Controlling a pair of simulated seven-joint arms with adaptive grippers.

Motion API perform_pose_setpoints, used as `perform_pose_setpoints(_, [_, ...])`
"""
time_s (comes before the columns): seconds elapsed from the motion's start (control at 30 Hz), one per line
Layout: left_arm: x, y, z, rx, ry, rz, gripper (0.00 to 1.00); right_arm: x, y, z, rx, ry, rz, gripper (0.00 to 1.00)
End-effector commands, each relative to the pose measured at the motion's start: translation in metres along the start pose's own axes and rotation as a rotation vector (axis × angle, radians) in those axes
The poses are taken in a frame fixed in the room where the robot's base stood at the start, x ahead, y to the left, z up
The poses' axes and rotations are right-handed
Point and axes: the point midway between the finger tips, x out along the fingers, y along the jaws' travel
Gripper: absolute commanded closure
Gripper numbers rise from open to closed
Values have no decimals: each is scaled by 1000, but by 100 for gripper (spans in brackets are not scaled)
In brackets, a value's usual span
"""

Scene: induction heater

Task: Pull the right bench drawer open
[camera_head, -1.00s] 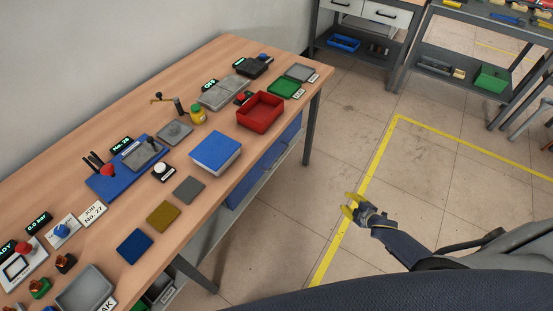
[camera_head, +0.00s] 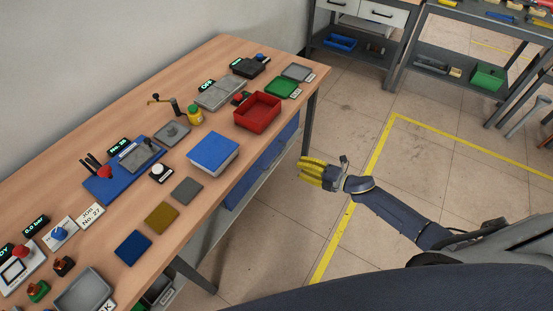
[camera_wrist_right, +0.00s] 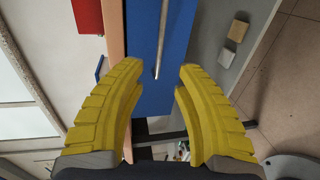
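The blue drawer front (camera_head: 262,165) is under the right edge of the wooden bench (camera_head: 85,155) and looks closed. In the right wrist view the blue front (camera_wrist_right: 178,55) fills the middle, with a long thin metal handle (camera_wrist_right: 162,38) across it. My right gripper (camera_head: 304,170) has yellow fingers and is beside the bench, apart from the drawer front in the head view. In the wrist view its fingers (camera_wrist_right: 159,74) are spread, with the handle's end seen in the gap between their tips. Nothing is held. My left gripper is not in view.
A red bin (camera_head: 258,112) and a blue box (camera_head: 214,152) stand on the bench near its right edge. A grey lower shelf (camera_wrist_right: 222,35) carries small blocks. Open floor with a yellow line (camera_head: 365,180) lies right of the bench.

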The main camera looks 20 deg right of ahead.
Motion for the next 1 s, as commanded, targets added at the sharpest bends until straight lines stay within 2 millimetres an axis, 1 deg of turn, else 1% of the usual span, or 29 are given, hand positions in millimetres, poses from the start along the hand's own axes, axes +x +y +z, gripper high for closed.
perform_pose_setpoints(0.03, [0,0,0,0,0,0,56,11,2,0,0,0,3,68])
perform_pose_setpoints(0.2, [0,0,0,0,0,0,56,42,1,1,0,-1,2,68])
perform_pose_setpoints(0.5, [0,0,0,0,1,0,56,90,1,1,1,-1,1,68])
perform_pose_setpoints(0.7, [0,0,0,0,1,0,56,110,0,1,2,-2,0,68])
perform_pose_setpoints(0.83, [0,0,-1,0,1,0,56,116,0,0,1,-1,0,68])
perform_pose_setpoints(1.0, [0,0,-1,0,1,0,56,120,0,0,1,-1,-1,68])
